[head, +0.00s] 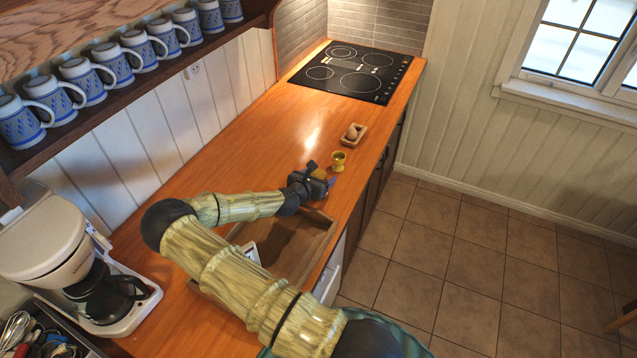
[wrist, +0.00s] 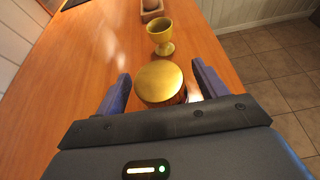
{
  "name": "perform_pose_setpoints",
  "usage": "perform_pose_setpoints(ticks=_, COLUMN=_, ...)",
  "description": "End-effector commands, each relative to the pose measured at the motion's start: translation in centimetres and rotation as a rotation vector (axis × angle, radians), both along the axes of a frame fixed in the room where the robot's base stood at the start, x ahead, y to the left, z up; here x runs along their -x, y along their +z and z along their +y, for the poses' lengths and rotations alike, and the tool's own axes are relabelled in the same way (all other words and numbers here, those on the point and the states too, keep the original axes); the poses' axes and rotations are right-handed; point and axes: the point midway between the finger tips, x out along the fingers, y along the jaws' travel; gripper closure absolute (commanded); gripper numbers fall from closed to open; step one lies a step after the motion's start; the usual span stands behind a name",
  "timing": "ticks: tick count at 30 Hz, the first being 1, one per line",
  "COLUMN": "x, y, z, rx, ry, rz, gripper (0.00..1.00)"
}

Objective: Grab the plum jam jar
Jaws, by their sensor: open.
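The jar (wrist: 160,84) stands upright on the wooden counter and shows a round gold lid in the wrist view. Its contents are dark, and no label can be read. My gripper (wrist: 160,86) is open, with one blue finger on each side of the jar. A gap shows between the lid and each finger. In the head view my gripper (head: 323,183) is over the counter, and the jar's gold lid (head: 319,174) shows partly behind it.
A yellow-green egg cup (head: 338,161) stands just beyond the jar. A small wooden holder (head: 354,134) with an egg-like object is farther back. A wooden tray (head: 318,254) lies under my arm. A coffee maker (head: 75,265) stands at left. The counter left of the jar is clear.

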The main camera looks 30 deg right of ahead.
Motion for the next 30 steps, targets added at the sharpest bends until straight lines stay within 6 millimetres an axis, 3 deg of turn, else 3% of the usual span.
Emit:
perform_pose_setpoints(ticks=15, x=-0.04, y=-0.07, z=-0.03, rx=0.0, ry=0.0, rz=0.0, gripper=0.29)
perform_pose_setpoints(ticks=24, x=-0.03, y=-0.06, z=-0.04, rx=0.0, ry=0.0, rz=0.0, gripper=0.86)
perform_pose_setpoints(ticks=30, x=-0.05, y=0.01, z=-0.05, rx=0.0, ry=0.001, rz=-0.002, gripper=0.88)
